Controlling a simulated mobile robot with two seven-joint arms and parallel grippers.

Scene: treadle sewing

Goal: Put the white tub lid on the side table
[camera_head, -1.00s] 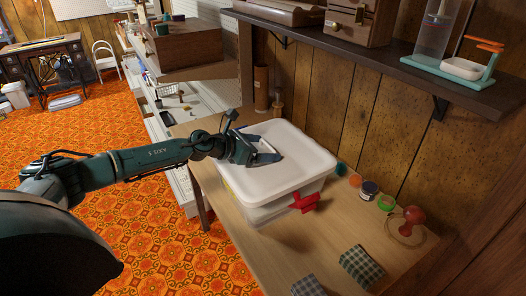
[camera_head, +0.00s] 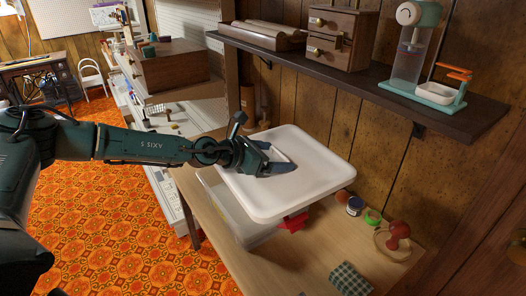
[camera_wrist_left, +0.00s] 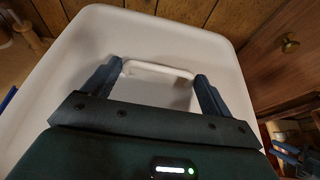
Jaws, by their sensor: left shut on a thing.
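The white tub lid (camera_head: 300,180) is raised and tilted above the clear tub (camera_head: 232,212), with a gap showing along its near left side. My left gripper (camera_head: 272,163) is shut on the lid's raised handle. In the left wrist view the handle (camera_wrist_left: 158,69) sits between the two fingers of my left gripper (camera_wrist_left: 158,82), and the white lid (camera_wrist_left: 90,40) fills much of the picture. The tub stands on a light wooden table (camera_head: 300,262), a red clip (camera_head: 293,223) at its side. My right gripper is not in view.
Small jars (camera_head: 355,205), a green ring (camera_head: 373,217), a red-brown knobbed object (camera_head: 397,235) and a folded checked cloth (camera_head: 350,279) lie on the table's right part. A dark wall shelf (camera_head: 360,85) overhangs behind. Orange patterned floor (camera_head: 110,230) is open at left.

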